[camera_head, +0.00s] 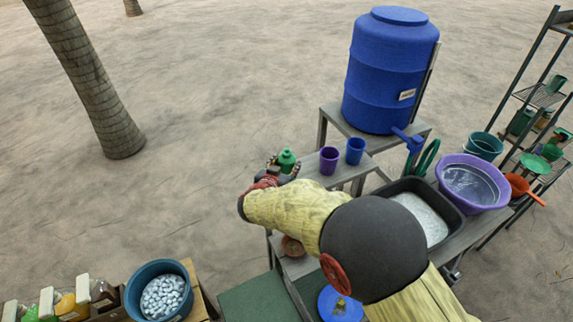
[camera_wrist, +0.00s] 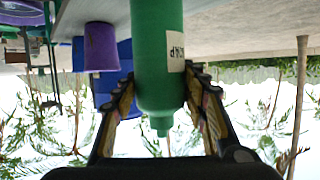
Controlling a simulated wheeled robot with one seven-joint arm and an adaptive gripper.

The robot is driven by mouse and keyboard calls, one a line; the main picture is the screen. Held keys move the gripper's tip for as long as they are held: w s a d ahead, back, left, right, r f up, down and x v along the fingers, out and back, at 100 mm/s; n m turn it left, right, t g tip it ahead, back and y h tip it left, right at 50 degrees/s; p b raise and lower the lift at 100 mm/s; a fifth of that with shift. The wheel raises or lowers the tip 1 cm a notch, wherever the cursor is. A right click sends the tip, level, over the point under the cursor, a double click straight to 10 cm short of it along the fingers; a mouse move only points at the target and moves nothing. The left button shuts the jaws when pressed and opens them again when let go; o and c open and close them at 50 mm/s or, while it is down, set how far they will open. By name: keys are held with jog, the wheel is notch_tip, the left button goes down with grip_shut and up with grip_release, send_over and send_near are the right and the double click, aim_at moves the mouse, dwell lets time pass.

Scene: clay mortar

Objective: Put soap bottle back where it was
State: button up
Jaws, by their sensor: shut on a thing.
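The green soap bottle (camera_head: 287,158) is at the left end of the narrow grey shelf, left of the purple cup. My gripper (camera_head: 280,172) is shut on it, with a finger on each side. In the wrist view, which looks upside down, the green bottle (camera_wrist: 157,45) stands between the two fingers of my gripper (camera_wrist: 160,85), its nozzle pointing down the picture and a pale label on its side. Its base is cut off, so I cannot tell whether it touches the shelf.
A purple cup (camera_head: 329,160) and a blue cup (camera_head: 355,150) stand right of the bottle. A large blue water barrel (camera_head: 390,70) stands behind. A black basin (camera_head: 448,196) and a purple basin (camera_head: 470,163) are to the right. Open sand lies to the left.

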jog(key=shift+w+f, duration=0.1)
jog(key=shift+f, duration=0.4)
jog(key=shift+f, duration=0.15)
jog(key=o, duration=1.4)
jog(key=shift+o, duration=0.4)
